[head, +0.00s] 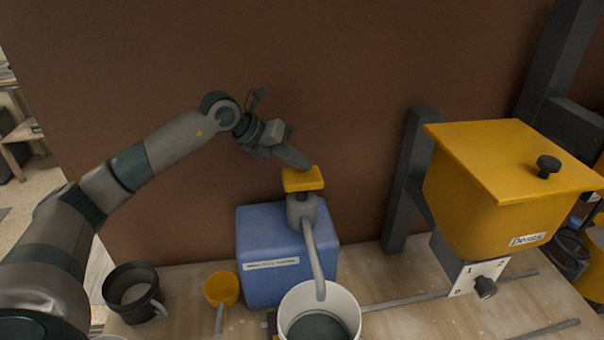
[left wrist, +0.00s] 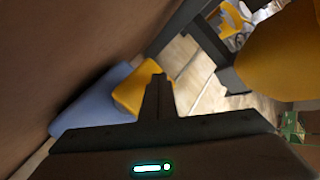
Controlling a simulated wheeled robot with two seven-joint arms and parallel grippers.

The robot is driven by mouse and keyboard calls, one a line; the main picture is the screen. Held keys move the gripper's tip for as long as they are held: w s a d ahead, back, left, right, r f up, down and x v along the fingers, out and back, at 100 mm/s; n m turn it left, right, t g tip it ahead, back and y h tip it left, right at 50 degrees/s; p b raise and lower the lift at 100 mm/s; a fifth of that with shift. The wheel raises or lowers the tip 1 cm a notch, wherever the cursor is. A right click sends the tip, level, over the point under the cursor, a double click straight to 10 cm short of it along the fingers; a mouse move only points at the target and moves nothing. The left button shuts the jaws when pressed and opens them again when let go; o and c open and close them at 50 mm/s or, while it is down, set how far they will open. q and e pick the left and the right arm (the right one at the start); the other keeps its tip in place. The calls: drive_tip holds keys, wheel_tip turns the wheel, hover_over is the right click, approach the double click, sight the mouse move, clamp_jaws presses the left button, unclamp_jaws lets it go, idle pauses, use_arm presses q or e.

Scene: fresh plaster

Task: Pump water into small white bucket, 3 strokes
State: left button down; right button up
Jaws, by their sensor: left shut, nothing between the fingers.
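The small white bucket (head: 343,299) stands at the front of the bench, and a grey-green surface shows inside it. Behind it is a blue water container (head: 262,250) with a label and a grey pump whose spout (head: 314,255) curves down into the bucket's opening. The yellow pump head (head: 303,180) tops the pump; it also shows in the left wrist view (left wrist: 131,92). My left gripper (head: 306,166) is shut and empty, its fingertips at the pump head's top; I cannot tell if they touch. My right gripper is not in view.
A yellow dosing hopper (head: 480,190) with a dark frame stands at the right. A brown wall rises close behind. Bench space right of the bucket is mostly clear.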

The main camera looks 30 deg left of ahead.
sight(300, 176)
use_arm(q)
drive_tip(key=shift+r+p, duration=1.35)
drive_tip(key=shift+r, duration=1.15)
drive_tip(key=shift+s+f, duration=0.1)
